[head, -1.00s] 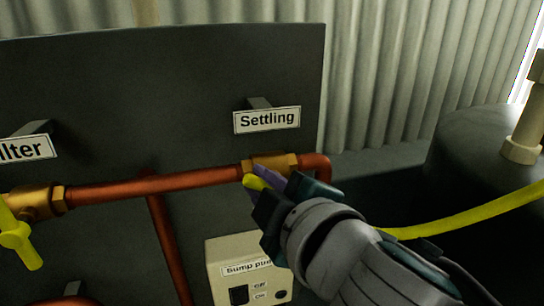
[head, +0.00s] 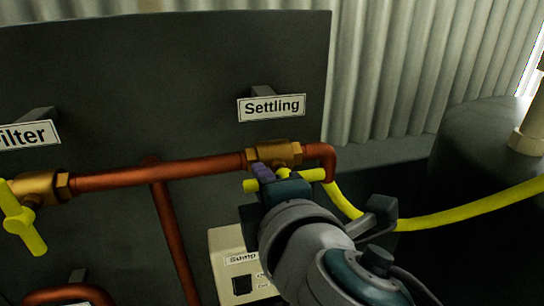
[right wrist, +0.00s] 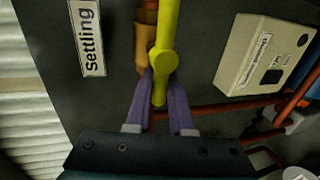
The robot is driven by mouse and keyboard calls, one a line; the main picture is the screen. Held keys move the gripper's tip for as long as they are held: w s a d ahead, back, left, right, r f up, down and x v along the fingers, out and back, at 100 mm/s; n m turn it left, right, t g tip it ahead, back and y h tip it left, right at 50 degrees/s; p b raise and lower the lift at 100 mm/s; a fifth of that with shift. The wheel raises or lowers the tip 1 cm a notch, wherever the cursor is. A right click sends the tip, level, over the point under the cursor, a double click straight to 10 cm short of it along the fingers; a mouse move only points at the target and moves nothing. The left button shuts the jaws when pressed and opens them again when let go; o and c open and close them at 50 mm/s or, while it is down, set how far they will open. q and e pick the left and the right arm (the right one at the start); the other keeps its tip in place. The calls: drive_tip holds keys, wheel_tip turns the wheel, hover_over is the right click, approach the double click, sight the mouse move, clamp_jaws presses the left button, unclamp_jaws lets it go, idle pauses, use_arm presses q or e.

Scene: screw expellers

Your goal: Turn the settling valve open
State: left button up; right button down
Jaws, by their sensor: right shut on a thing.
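The settling valve has a brass body (head: 274,153) on the copper pipe, below the "Settling" sign (head: 271,106). Its yellow handle (head: 312,175) lies nearly level, roughly along the pipe, in the head view. In the right wrist view the handle (right wrist: 167,30) runs upright in the picture, beside the brass body (right wrist: 142,48). My right gripper (head: 260,176) is shut on the handle, its purple fingers (right wrist: 161,92) on either side of one end. The gripper hides part of the handle in the head view. My left gripper is not in view.
The filter valve with its yellow handle (head: 22,219) is at the left. A sump pump switch box (head: 226,250) sits below my right gripper. A yellow hose (head: 440,217) runs right past a dark tank (head: 480,160). The dark panel (head: 150,90) stands behind the pipes.

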idle(0.3)
drive_tip(key=c, duration=0.8)
unclamp_jaws()
drive_tip(key=v, duration=1)
drive_tip(key=shift+p, duration=0.3)
drive_tip(key=shift+f, duration=0.1)
